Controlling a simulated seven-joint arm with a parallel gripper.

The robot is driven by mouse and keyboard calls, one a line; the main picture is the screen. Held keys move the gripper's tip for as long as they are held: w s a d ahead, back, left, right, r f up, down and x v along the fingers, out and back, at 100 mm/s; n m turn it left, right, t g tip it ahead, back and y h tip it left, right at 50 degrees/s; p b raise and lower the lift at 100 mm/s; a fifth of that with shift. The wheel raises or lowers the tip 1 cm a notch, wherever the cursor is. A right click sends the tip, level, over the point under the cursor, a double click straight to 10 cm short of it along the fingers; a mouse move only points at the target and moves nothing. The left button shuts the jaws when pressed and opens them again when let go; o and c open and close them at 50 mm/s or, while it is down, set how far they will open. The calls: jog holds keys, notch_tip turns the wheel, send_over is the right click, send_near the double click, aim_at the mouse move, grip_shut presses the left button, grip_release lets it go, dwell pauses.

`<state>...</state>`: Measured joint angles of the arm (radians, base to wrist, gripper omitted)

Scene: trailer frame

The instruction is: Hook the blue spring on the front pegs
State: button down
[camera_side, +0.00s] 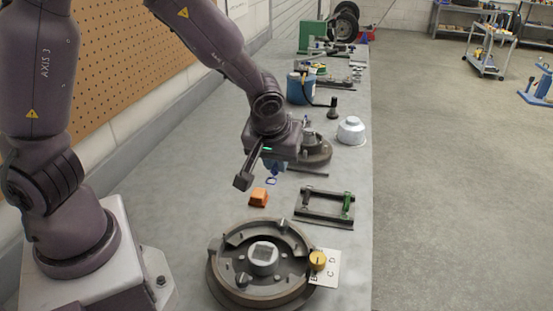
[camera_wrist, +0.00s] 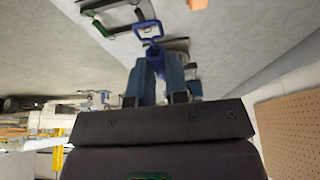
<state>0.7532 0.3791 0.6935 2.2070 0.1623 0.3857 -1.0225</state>
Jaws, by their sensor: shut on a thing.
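The blue spring (camera_side: 272,181) hangs below my gripper (camera_side: 274,166) in the side view, above the grey bench and behind the orange block. In the wrist view, a blue loop with a short stem (camera_wrist: 149,31) sticks out past the tips of my gripper (camera_wrist: 156,52), which is shut on the stem. The round dark brake-like assembly (camera_side: 224,283) lies in the foreground, with a light square-topped hub and upright stubs; I cannot tell which are the front pegs. The spring is well apart from it.
A dark rectangular rack (camera_side: 322,219) with a green part (camera_side: 348,203) lies to the right of the orange block (camera_side: 259,197). A yellow knob (camera_side: 317,260) sits at a lettered card (camera_side: 331,272). A silver domed piece (camera_side: 351,130) and a blue can (camera_side: 300,88) stand farther back.

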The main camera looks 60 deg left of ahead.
aim_at(275, 176)
jog(key=m, duration=0.1)
jog(key=f+m+h, duration=0.1)
jog(key=m, duration=0.1)
jog(key=f+m+t, duration=0.1)
jog(key=shift+s+d, duration=0.25)
jog(key=shift+d, duration=0.1)
jog(key=m, duration=0.1)
jog(key=f+m+h, duration=0.1)
jog(key=m, duration=0.1)
jog(key=d+m+h, duration=0.1)
jog(key=m, duration=0.1)
jog(key=shift+s+f, duration=0.2)
jog(key=shift+f, duration=0.15)
jog(key=m, duration=0.1)
jog(key=d+f+m+h, duration=0.1)
jog(key=m, duration=0.1)
jog(key=m+h, duration=0.1)
jog(key=shift+s+d+f+m, duration=0.25)
jog(key=shift+f+m, duration=0.05)
jog(key=shift+m, duration=0.1)
jog(key=shift+s+d+f+m+g+h, duration=0.25)
jog(key=shift+d+f+m+g, duration=0.95)
jog(key=shift+m, duration=2.45)
jog(key=shift+s+d+f+m+g+h, duration=0.2)
jog(key=shift+d+f+m+g, duration=0.95)
jog(key=shift+m, duration=2.45)
jog(key=shift+s+d+f+m+g+h, duration=0.25)
jog(key=shift+d+f+m+g, duration=0.95)
jog(key=shift+m, duration=2.45)
